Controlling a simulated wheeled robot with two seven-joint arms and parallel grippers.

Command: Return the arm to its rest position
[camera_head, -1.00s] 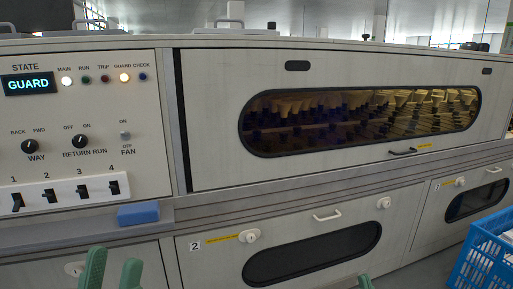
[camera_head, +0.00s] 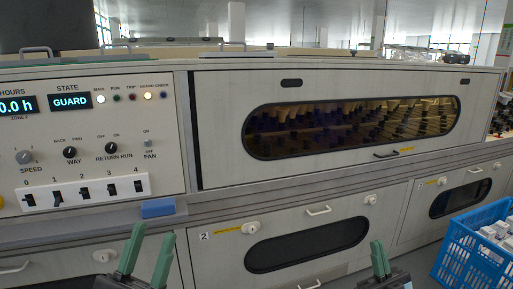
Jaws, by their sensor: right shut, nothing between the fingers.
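My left gripper (camera_head: 148,252) is at the bottom left in the head view, in front of the lower cabinet and below the control panel. Its two green fingers stand apart with nothing visible between them. My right gripper (camera_head: 380,261) is at the bottom, right of centre, in front of the lower doors. Its green fingers are together and empty. Neither gripper appears to touch the machine. The arms behind the grippers are mostly out of view.
The control panel (camera_head: 100,128) at left has a lit GUARD display (camera_head: 71,102), knobs and several switches. A blue block (camera_head: 158,208) lies on the ledge. The long windowed guard (camera_head: 220,110) is closed. A blue crate (camera_head: 462,258) with white boxes stands at lower right.

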